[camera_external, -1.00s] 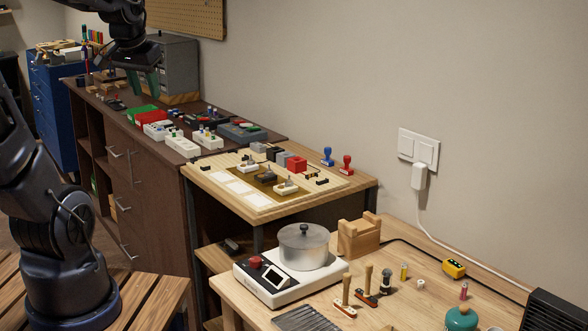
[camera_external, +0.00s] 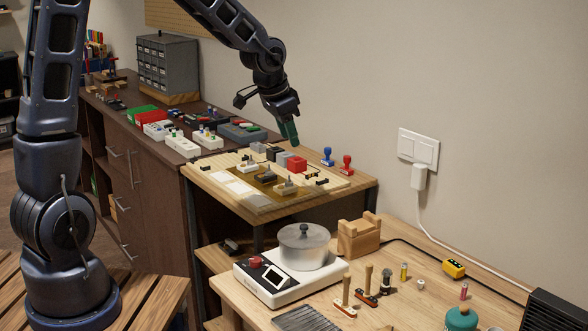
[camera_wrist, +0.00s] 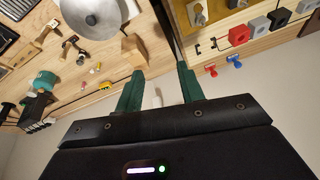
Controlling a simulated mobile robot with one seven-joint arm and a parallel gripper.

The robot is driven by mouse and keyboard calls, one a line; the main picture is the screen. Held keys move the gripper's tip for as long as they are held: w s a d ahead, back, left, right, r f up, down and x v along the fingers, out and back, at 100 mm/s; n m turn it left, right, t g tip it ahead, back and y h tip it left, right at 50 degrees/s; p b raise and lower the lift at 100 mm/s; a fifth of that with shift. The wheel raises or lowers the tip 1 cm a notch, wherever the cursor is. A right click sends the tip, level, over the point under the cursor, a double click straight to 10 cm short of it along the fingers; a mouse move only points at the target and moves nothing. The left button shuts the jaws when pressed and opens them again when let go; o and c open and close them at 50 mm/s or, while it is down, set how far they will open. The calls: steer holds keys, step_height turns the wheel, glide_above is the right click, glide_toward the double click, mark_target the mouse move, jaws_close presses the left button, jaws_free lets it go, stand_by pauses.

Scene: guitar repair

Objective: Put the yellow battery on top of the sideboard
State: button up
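The yellow battery (camera_external: 404,271) is a small upright cylinder on the light wooden bench at the lower right. It shows as a small yellow spot in the wrist view (camera_wrist: 97,66), left of my fingers. My gripper (camera_external: 288,132) is above the back of the middle table, well away from the battery. Its two green fingers stand apart with nothing between them in the wrist view (camera_wrist: 160,70). The dark brown sideboard (camera_external: 153,190) is along the wall at the left, its top carrying many items.
A grey drawer cabinet (camera_external: 167,65), a red bin (camera_external: 150,116) and several boxes crowd the sideboard top. A pot (camera_external: 303,247) on a scale, a wooden block (camera_external: 359,237), a yellow box-shaped device (camera_external: 453,268) and a red cylinder (camera_external: 464,290) are on the bench.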

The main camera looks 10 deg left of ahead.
steer(key=s+d+f+m+g, duration=0.1)
steer(key=s+d+f+m, duration=0.2)
steer(key=d+f, duration=0.75)
steer(key=m+g+h, duration=0.2)
glide_toward(404, 263)
steer(key=shift+x, duration=5.35)
jaws_close()
